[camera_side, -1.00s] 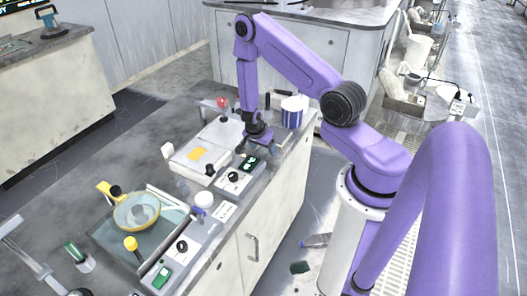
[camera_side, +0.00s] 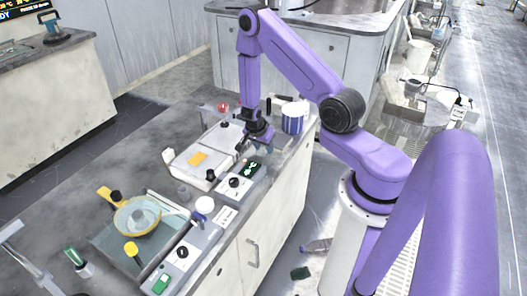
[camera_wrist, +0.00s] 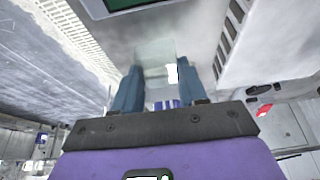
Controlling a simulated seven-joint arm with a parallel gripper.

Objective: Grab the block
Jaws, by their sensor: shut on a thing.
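In the wrist view my gripper (camera_wrist: 160,67) has its two blue-grey fingers on either side of a pale, see-through block (camera_wrist: 155,50), and it is shut on that block. The block reaches out beyond the fingertips. In the side view my gripper (camera_side: 246,146) points down above the bench, just behind the small control box with a green display (camera_side: 252,167). The block cannot be made out clearly in the side view.
A white flat machine with a yellow label (camera_side: 198,158) lies left of the gripper. A blue-and-white jar (camera_side: 293,118) stands to the right behind it. A yellow-handled round dish (camera_side: 138,216) and a long control box (camera_side: 182,252) are nearer the front.

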